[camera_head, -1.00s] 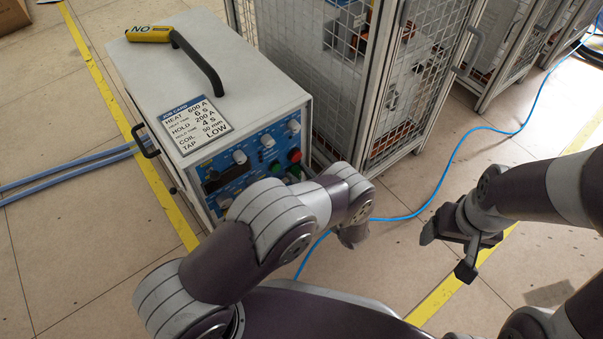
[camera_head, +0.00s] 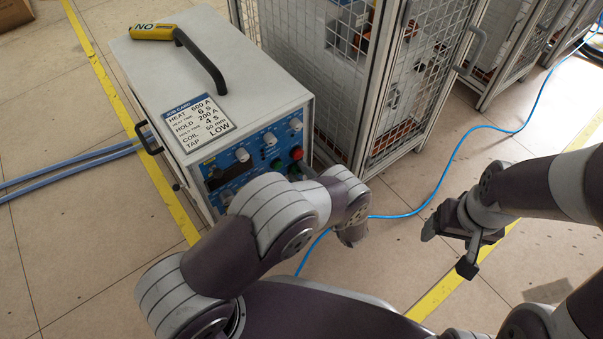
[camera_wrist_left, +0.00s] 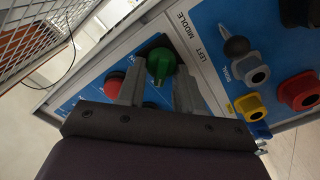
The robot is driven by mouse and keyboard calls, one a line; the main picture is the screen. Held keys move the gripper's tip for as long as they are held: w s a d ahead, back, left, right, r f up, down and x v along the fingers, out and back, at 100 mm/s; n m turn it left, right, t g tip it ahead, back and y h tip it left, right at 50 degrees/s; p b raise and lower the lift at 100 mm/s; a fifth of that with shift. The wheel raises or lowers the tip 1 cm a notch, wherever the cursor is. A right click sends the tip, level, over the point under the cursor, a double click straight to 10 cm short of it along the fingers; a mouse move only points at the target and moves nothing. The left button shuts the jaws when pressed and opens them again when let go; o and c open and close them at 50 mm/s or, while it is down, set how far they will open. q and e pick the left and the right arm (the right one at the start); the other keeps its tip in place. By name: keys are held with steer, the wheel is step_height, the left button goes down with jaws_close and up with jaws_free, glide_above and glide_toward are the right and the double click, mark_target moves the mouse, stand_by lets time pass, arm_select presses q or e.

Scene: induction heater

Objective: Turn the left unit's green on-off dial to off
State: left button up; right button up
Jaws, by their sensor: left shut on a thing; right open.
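The left unit (camera_head: 250,84) is a grey box with a blue control panel on its front. Its green on-off dial (camera_wrist_left: 160,62) shows in the left wrist view, beside a red button (camera_wrist_left: 114,84) and the labels LEFT and MIDDLE. My left gripper (camera_wrist_left: 158,84) is shut on the green dial, with one finger on each side of it. In the head view my left wrist covers part of the panel, and I cannot read the dial's setting there. My right gripper (camera_head: 448,248) is open and empty over the floor, well right of the unit.
A job card (camera_head: 199,123) and a black handle (camera_head: 203,62) are on the unit's top. A mesh cage (camera_head: 345,80) stands close on its right. Blue hoses (camera_head: 70,163) run out left. In the wrist view, coloured sockets (camera_wrist_left: 250,106) sit beside the dial.

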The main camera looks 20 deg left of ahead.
stand_by(0.5)
arm_select(q)
steer(key=o, duration=1)
steer(key=shift+s+d+r, duration=0.1)
steer(key=shift+s+d, duration=0.15)
steer(key=shift+d, duration=0.1)
steer(key=p+v, duration=0.3)
steer(key=v, duration=0.9)
steer(key=shift+a, duration=0.1)
